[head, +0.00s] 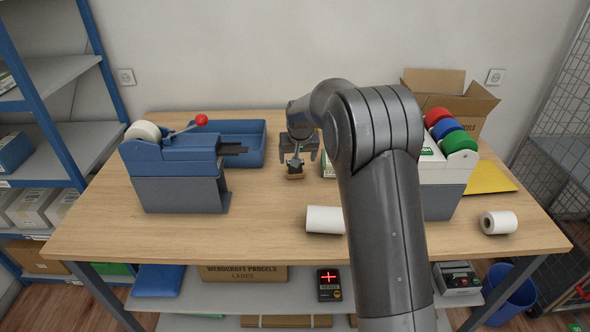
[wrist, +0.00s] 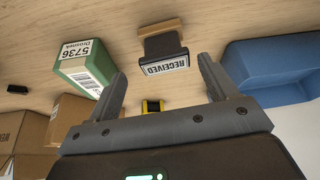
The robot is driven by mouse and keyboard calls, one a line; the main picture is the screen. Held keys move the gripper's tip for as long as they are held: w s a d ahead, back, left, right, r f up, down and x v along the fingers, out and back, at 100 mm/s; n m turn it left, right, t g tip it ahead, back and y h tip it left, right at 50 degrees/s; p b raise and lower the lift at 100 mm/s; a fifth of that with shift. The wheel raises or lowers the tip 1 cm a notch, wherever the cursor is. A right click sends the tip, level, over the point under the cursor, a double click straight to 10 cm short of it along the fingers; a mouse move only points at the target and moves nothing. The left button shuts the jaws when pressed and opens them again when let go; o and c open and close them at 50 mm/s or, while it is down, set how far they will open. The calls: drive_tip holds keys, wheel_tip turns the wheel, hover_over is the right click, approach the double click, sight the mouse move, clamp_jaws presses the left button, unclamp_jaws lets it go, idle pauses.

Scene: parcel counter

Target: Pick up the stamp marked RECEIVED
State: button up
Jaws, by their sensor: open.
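The stamp marked RECEIVED (wrist: 165,67) shows in the wrist view, its label upside down, with a dark body and a wooden base (wrist: 160,29). In the head view the stamp (head: 295,174) stands on the counter, partly hidden by my gripper. My gripper (head: 298,153) is open at the back middle of the counter, over the stamp. In the wrist view the fingers of my gripper (wrist: 163,82) are wide apart, with the stamp beyond the tips, roughly centred between them. I see no finger touching it.
A green and white box (wrist: 87,68) stands left of the stamp in the wrist view, a blue tray (wrist: 285,65) right. A blue tape dispenser (head: 180,165) is at the counter's left. A white paper roll (head: 324,219) lies in front. The left front is clear.

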sight(295, 169)
drive_tip(key=x, duration=0.5)
drive_tip(key=shift+s+a+f, duration=0.1)
drive_tip(key=shift+a, duration=0.25)
drive_tip(key=c, duration=1.1)
drive_tip(key=shift+o, duration=0.2)
